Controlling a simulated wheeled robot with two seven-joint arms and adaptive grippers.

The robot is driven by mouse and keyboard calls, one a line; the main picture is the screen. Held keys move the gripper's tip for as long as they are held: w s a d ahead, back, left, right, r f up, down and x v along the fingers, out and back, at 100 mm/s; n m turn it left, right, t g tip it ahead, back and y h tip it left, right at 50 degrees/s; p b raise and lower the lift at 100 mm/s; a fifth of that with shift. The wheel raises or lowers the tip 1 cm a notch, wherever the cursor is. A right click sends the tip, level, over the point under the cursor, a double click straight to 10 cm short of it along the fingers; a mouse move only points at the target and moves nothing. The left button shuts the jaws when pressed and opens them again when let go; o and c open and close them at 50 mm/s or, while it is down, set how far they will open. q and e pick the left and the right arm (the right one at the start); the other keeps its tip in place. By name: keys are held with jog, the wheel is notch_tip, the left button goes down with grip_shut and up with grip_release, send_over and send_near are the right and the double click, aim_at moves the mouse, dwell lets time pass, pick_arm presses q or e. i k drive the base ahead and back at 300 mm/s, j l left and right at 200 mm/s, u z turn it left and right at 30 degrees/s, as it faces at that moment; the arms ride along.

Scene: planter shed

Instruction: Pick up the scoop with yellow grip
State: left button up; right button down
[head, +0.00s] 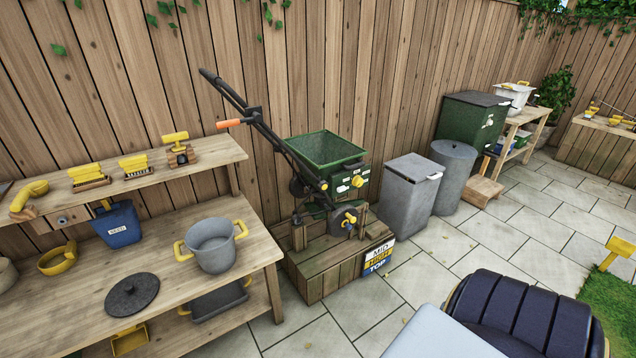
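I cannot tell for sure which thing is the scoop with yellow grip. A yellow pan-like tool (130,338) lies on the lower shelf of the wooden bench at the left, partly cut off by the frame's bottom edge. A yellow curved tool (30,194) lies at the left end of the bench's upper shelf. Small yellow-handled tools (592,112) also show on a far wooden bench at the right, too small to make out. Neither of my grippers is in view.
A green hopper machine (325,150) and grey bins (408,198) stand by the fence. Paving (460,245) right of them is clear.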

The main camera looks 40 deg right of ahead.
aim_at(38, 188)
jog(key=k+l+z, duration=0.1)
jog(key=z, duration=1.2)
jog(key=l+u, duration=0.1)
jog(key=u, duration=1.6)
jog(key=i+j+z, duration=0.5)
jog(key=j, duration=0.2)
jog(key=i+j+z, duration=0.25)
jog(key=j, duration=0.15)
jog(key=k+l, duration=0.05)
jog(key=k, duration=0.05)
